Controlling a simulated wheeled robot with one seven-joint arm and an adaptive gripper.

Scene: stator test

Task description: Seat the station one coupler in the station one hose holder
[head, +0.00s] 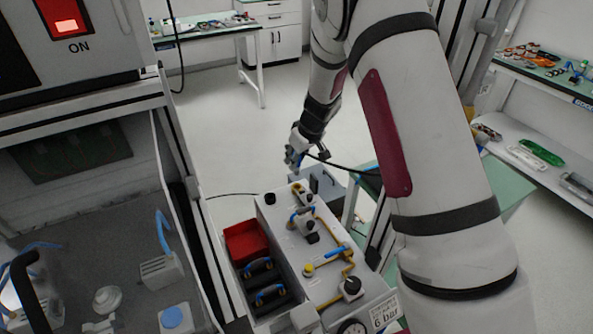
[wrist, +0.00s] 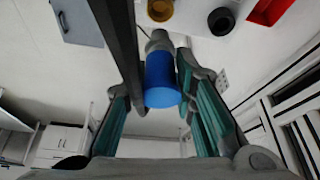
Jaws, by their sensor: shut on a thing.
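My gripper (head: 294,156) hangs beyond the far end of the white valve panel. In the wrist view my gripper (wrist: 157,84) is shut on a blue coupler (wrist: 163,80) with a grey neck, held between the green finger pads. The coupler is small in the head view, where a bit of blue shows at the fingertips. A dark hose (wrist: 117,42) runs past the left finger. In the head view a black hose (head: 345,167) trails right from the gripper. I cannot tell which part is the station one hose holder.
The white panel (head: 282,238) carries yellow pipes, black knobs and a gauge. A red bin (head: 245,243) and blue-handled parts (head: 262,266) sit at its left. A grey box (head: 327,187) stands just beyond the panel. A brass ring (wrist: 160,9) and black knob (wrist: 221,20) lie near the coupler.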

